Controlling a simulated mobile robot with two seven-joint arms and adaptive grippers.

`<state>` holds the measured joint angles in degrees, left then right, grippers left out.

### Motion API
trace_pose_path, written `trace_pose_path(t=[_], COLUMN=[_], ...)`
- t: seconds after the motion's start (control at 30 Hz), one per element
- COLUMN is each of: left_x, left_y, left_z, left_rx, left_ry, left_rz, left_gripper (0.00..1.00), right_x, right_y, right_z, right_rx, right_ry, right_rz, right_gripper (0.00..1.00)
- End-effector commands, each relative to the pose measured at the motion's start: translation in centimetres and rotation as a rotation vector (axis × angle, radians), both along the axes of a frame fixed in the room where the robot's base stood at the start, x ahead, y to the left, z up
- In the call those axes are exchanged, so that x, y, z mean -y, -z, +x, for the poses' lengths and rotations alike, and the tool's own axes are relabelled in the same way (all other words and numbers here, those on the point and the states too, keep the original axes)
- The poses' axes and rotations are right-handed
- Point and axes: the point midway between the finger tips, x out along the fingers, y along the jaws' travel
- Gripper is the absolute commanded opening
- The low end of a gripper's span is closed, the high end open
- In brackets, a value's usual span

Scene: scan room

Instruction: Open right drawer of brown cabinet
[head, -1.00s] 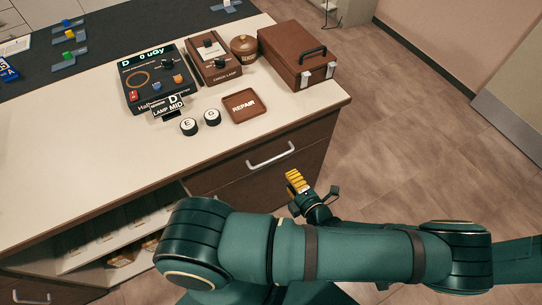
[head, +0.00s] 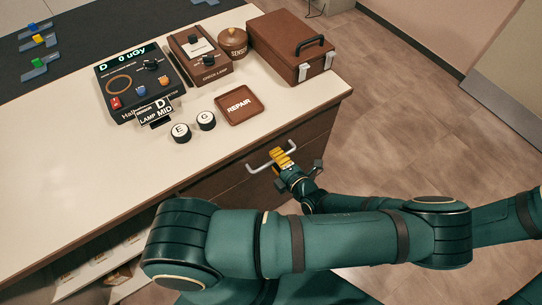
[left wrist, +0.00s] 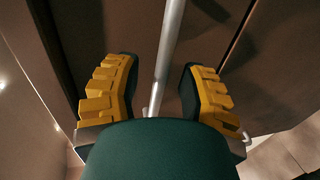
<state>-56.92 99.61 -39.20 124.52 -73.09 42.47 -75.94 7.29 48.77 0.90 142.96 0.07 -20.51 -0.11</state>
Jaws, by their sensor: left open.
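The brown cabinet's right drawer (head: 222,187) is below the white worktop and looks shut. Its pale metal bar handle (head: 258,168) is partly hidden by my left gripper (head: 282,157). In the left wrist view the handle (left wrist: 170,40) runs lengthwise between the two yellow-padded fingers of my left gripper (left wrist: 158,78). The fingers are apart, with a gap to the bar on both sides. The dark brown drawer front lies just beyond the fingertips. My right gripper is not seen.
On the worktop (head: 60,190) stand a brown case (head: 285,55), a dark meter box (head: 135,85), a lamp control box (head: 200,55), a round brown pot (head: 233,42), a REPAIR tray (head: 258,118) and two round knobs. Open floor (head: 420,140) lies right of the cabinet.

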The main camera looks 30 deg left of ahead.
Motion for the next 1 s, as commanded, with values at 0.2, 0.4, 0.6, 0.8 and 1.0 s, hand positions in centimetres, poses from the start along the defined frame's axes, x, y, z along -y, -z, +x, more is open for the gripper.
trace_pose_path(t=[0.2,0.4,0.6,0.8,1.0], left_x=[-0.05,-0.06,-0.06,-0.01,0.85], left_y=[0.09,0.07,0.07,0.07,0.04], left_z=[0.15,0.14,0.13,0.11,-0.24], left_rx=[-0.001,0.0,0.0,0.0,0.0], left_ry=[0.002,0.002,0.002,0.001,0.002], left_rz=[0.0,0.0,0.0,-0.001,-0.003], left_gripper=[0.41,0.41,0.0,0.0,0.0], right_x=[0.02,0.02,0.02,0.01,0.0], right_y=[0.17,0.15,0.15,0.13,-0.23], right_z=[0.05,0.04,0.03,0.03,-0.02], right_rx=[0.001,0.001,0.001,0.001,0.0], right_ry=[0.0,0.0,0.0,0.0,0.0], right_rz=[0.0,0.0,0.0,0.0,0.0], right_gripper=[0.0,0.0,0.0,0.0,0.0])
